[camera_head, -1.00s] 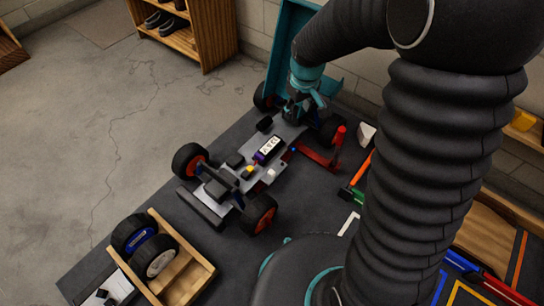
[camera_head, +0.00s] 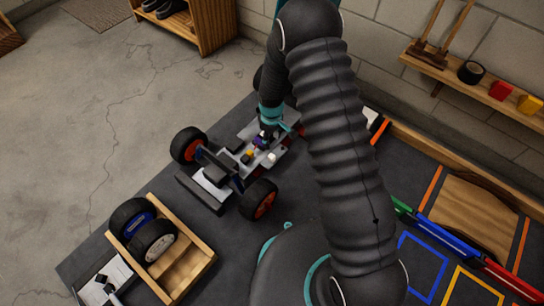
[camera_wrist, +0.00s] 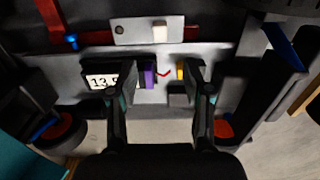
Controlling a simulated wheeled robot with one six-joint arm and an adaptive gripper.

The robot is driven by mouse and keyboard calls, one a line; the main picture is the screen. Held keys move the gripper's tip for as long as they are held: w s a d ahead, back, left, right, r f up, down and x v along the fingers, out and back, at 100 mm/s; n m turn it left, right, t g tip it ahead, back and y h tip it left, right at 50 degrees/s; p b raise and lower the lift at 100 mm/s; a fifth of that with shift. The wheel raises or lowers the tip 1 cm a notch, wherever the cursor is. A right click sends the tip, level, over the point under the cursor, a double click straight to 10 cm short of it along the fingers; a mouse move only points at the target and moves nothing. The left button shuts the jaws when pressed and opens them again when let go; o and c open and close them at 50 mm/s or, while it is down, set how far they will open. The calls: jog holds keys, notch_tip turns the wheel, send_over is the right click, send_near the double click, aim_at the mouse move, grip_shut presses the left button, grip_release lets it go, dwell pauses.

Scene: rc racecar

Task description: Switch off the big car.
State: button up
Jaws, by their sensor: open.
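The big car (camera_head: 258,163) stands on the dark table in the head view, with large black wheels on red hubs. My arm hides its far end. My gripper (camera_head: 267,133) points down over the middle of the chassis. In the wrist view my gripper (camera_wrist: 158,90) is open, its fingers apart and nothing held between them. A display reading about 13 (camera_wrist: 102,80) is partly behind the left finger. A purple block (camera_wrist: 148,75), a red wire and a yellow part (camera_wrist: 181,70) show between the fingers.
A wooden crate (camera_head: 205,262) with two spare wheels stands at the front left. A wall shelf (camera_head: 455,73) holds tape and coloured cups at the right. Blue and yellow outlines mark the table at the right. My arm blocks the centre.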

aim_at(272, 156)
notch_tip(272, 156, down, 12)
jog(key=shift+b, duration=0.45)
